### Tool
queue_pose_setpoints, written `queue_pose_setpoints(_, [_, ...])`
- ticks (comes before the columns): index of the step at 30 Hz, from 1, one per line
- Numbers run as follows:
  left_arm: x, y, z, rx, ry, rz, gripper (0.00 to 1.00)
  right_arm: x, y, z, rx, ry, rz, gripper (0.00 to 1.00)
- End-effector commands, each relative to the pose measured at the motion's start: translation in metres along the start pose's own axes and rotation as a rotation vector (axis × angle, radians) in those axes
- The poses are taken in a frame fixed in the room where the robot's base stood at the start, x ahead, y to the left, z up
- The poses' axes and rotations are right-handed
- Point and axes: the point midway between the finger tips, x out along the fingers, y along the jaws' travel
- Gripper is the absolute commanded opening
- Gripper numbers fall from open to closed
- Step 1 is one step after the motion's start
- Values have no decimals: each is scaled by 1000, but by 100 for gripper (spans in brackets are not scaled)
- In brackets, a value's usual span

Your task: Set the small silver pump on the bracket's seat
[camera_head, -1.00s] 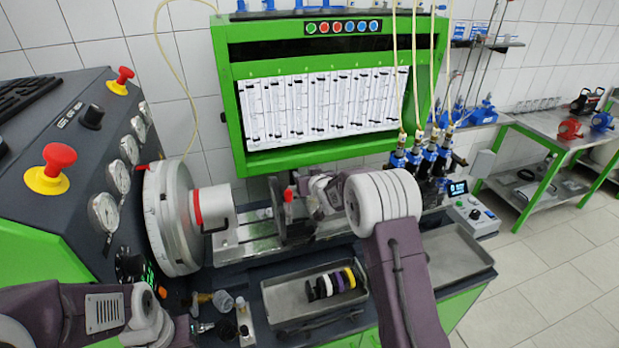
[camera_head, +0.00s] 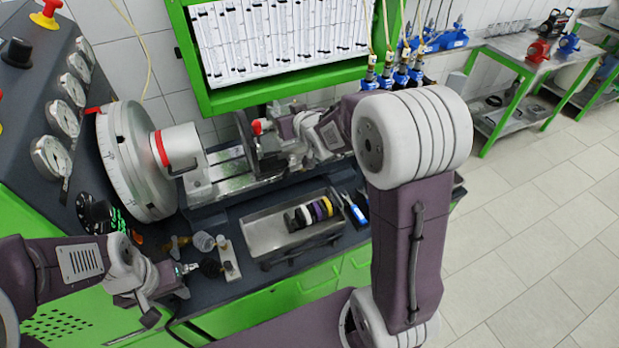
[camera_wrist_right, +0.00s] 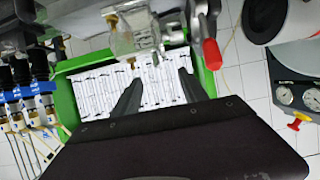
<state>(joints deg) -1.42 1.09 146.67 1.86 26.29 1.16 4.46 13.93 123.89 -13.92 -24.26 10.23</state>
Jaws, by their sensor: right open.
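A pale silver metal body (camera_wrist_right: 131,32), likely the small silver pump, shows beyond my right gripper's fingertips in the right wrist view. Its lower end and support are cut off or unclear. My right gripper (camera_wrist_right: 158,84) is open, its two dark fingers apart with nothing clear between them. In the head view my right wrist hides the pump and most of the gripper. The dark upright plate (camera_head: 246,134), likely the bracket, stands on the metal rails, just left of my right wrist. My left gripper (camera_head: 166,299) is low at the bench's front left; its jaw opening is unclear.
A red-tipped handle (camera_wrist_right: 211,52) stands close to the right gripper. A big round drive wheel (camera_head: 130,160) is left of the rails. A tray (camera_head: 266,236) with coloured rings lies in front. Small fittings (camera_head: 204,241) lie near the left gripper.

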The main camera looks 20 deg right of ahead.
Motion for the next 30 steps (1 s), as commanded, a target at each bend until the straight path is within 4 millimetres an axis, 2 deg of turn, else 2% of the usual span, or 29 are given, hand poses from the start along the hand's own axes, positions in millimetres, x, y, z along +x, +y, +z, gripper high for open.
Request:
queue_pose_setpoints(2, [0,0,0,0,0,0,36,-14,-2,40,9,-139,18,51])
queue_pose_setpoints(3, [0,0,0,0,0,0,36,-28,-4,73,14,-252,29,51])
queue_pose_setpoints(5, [0,0,0,0,0,0,36,-57,-8,125,25,-440,41,51])
queue_pose_setpoints(6, [0,0,0,0,0,0,36,-80,-12,156,31,-560,44,51])
queue_pose_setpoints(7, [0,0,0,0,0,0,36,-98,-15,177,34,-643,43,51])
queue_pose_setpoints(9, [0,0,0,0,0,0,36,-138,-22,216,43,-814,37,51])
queue_pose_setpoints(12, [0,0,0,0,0,0,36,-181,-31,250,53,-978,24,51])
queue_pose_setpoints(16, [0,0,0,0,0,0,36,-201,-34,262,56,-1050,16,51])
queue_pose_setpoints(22, [1,0,0,0,0,0,36,-200,-34,264,56,-1050,16,51])
queue_pose_setpoints(26, [23,0,2,0,0,0,36,-190,-34,283,56,-1049,16,51])
queue_pose_setpoints(30, [16,0,2,0,0,0,36,-193,-34,277,56,-1048,17,51])
